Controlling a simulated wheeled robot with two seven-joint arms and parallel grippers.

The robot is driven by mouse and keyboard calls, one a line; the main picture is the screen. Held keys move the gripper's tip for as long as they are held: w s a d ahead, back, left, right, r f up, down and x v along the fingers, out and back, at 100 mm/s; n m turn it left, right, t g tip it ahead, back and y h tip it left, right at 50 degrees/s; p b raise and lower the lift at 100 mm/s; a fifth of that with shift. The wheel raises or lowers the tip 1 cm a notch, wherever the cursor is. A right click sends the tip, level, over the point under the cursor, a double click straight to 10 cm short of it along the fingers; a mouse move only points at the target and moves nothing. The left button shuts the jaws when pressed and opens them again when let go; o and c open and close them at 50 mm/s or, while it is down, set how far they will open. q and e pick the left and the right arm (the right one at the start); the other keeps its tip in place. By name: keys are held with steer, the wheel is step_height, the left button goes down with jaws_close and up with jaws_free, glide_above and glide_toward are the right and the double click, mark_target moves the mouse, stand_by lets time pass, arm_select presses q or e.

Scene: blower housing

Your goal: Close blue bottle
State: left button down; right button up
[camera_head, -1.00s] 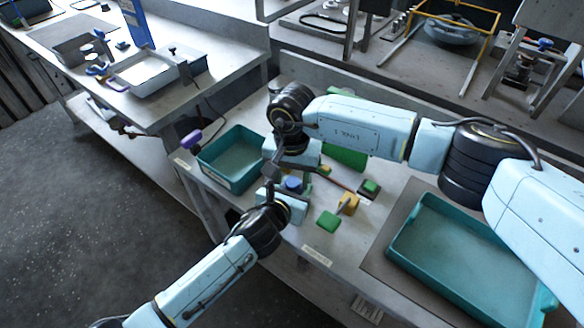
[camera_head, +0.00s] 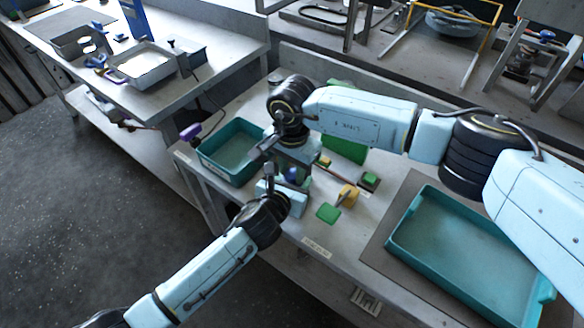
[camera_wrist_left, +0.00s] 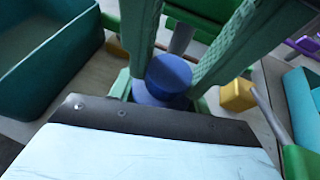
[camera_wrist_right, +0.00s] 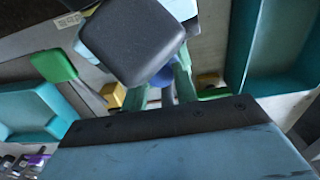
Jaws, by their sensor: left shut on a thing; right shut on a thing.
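The blue bottle (camera_head: 291,175) is between my two grippers above the front of the table. The left wrist view shows its round blue cap (camera_wrist_left: 168,75) above a wider blue body (camera_wrist_left: 152,98). My left gripper (camera_head: 286,188) is low and appears shut on the body. My right gripper (camera_head: 293,168) comes from above, its green fingers on both sides of the cap and apparently shut on it. In the right wrist view only a bit of blue (camera_wrist_right: 163,76) shows between the green fingers (camera_wrist_right: 160,92); a dark block hides the rest. I cannot tell how tightly the cap sits.
A small teal bin (camera_head: 205,165) stands to the left and a large teal tray (camera_head: 400,245) to the right. A green block (camera_head: 328,213), a yellow block (camera_head: 348,192) and a small green piece (camera_head: 370,179) lie close by on the right. A larger green thing (camera_head: 345,149) is behind.

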steer(key=m, duration=0.5)
steer(key=shift+m, duration=0.3)
steer(key=o, duration=1.1)
steer(key=shift+r, duration=2.25)
steer(key=shift+c, duration=0.4)
